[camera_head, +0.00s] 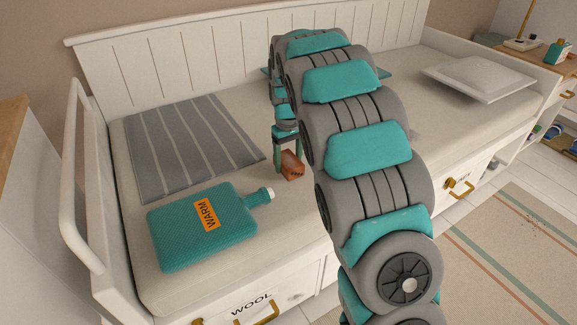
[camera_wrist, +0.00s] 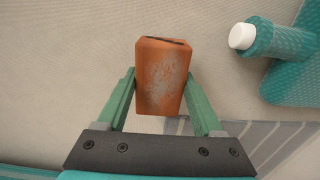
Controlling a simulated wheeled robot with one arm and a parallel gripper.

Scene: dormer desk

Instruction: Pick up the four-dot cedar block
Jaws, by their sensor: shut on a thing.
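A small orange-brown block (camera_head: 293,166) is at the end of my arm over the daybed mattress in the head view. In the wrist view the block (camera_wrist: 161,76) sits between the two green fingers of my gripper (camera_wrist: 160,92), which touch its sides. My gripper (camera_head: 287,146) is shut on it. The block has a worn grey patch on the face toward the wrist camera and a dark slot at its far edge. Dark marks show on its lower face in the head view, too small to read. No dots can be made out. I cannot tell whether it touches the mattress.
A teal hot-water bottle (camera_head: 205,229) labelled WARM lies left of the block, its white cap (camera_wrist: 241,36) close by. A grey striped cloth (camera_head: 188,146) lies behind it. A white rail (camera_head: 75,170) bounds the left end.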

